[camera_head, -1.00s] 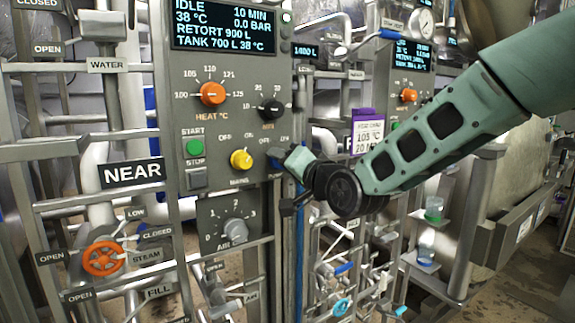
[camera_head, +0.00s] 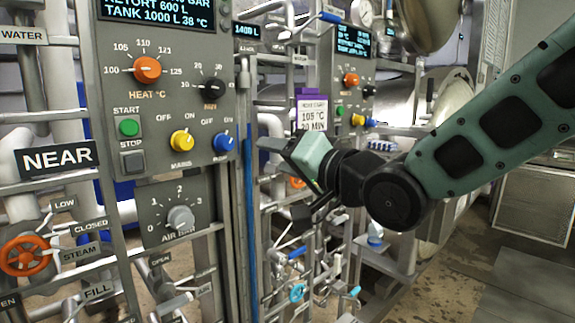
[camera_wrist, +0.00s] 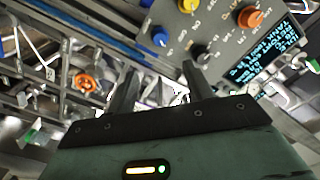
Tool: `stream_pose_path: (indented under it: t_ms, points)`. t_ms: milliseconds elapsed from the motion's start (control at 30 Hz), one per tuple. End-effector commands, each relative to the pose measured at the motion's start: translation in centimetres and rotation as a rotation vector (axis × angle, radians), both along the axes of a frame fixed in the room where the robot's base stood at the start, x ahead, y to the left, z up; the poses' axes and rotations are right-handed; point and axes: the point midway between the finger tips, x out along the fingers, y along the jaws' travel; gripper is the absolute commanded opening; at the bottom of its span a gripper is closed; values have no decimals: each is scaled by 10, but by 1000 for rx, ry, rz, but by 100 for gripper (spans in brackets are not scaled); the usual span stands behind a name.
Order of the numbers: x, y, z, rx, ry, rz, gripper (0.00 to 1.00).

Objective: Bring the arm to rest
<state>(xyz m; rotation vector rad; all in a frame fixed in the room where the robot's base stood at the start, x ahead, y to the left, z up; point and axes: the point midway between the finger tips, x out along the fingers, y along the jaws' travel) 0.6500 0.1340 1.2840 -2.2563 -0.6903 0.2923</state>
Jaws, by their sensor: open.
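My gripper (camera_head: 277,182) is open and empty in the head view, at the end of my green arm, just right of the NEAR control panel (camera_head: 200,105). Its dark fingers are spread apart and touch nothing that I can see. In the wrist view my gripper (camera_wrist: 157,82) also shows two separated fingers with nothing between them. The panel's blue knob (camera_head: 223,143) and yellow knob (camera_head: 181,141) are in clear view beside it. My arm is bent and reaches in from the right edge.
Pipes and valves crowd the space below my gripper, with an orange handwheel (camera_head: 25,255) at lower left. A purple-topped card (camera_head: 312,112) hangs behind the gripper. A second panel (camera_head: 352,75) stands further back.

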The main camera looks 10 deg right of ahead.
Motion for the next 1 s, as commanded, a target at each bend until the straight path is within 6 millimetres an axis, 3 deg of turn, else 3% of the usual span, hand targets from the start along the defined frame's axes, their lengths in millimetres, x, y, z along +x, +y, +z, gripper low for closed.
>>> stream_pose_path:
  t_ms: [200,533,633,733,833,1000]
  points:
    - [-11,-8,0,0,1,-1,52]
    - [-11,-8,-1,-1,2,-1,52]
    - [-14,-6,-13,-55,33,-2,52]
    - [-24,-3,-44,-192,111,2,52]
    - [-47,-4,-90,-404,229,34,52]
    - [-110,-17,-166,-791,450,184,52]
